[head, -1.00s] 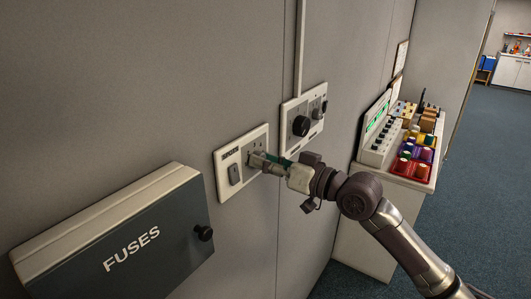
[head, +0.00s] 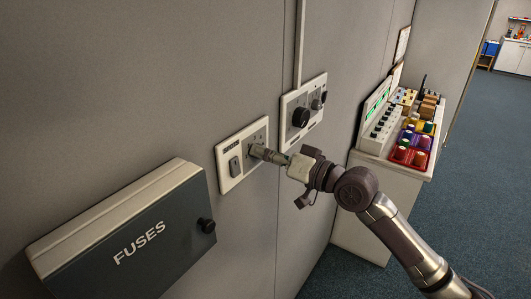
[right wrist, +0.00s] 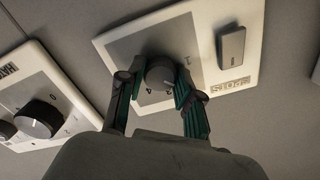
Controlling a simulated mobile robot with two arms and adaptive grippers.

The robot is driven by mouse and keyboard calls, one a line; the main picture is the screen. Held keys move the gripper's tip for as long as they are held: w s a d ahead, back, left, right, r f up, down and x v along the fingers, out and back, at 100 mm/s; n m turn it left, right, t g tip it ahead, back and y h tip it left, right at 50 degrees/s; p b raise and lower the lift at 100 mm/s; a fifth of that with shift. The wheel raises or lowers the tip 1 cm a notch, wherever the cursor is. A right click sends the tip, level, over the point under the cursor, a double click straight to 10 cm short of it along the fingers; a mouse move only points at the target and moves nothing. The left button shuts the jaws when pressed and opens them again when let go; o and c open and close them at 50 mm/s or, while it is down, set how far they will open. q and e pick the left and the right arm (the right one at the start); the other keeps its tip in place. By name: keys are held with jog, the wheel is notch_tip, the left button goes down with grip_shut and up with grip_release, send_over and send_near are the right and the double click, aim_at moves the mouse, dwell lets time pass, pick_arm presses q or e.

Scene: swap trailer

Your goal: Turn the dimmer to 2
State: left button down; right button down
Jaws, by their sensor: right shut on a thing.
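A white wall plate (head: 221,163) with a grey panel carries a rocker switch (head: 235,167) and a round dark dimmer knob (right wrist: 160,74). My right gripper (head: 258,151) reaches it from the right and hides the knob in the head view. In the right wrist view, my right gripper's green-padded fingers (right wrist: 156,88) sit on either side of the knob, shut on it. A few digits show around the knob, partly hidden by the fingers. I cannot tell which one the knob points at. My left gripper is not in view.
A second plate (head: 288,112) with a large black knob (head: 300,117) is close on the right; it also shows in the right wrist view (right wrist: 68,141). A fuse box (head: 150,240) juts out at lower left. A cabinet (head: 370,190) with colored trays stands at right.

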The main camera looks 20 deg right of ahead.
jog(key=c, duration=0.8)
grip_release()
jog(key=shift+o, duration=0.2)
jog(key=v, duration=1.2)
jog(key=shift+d, duration=0.1)
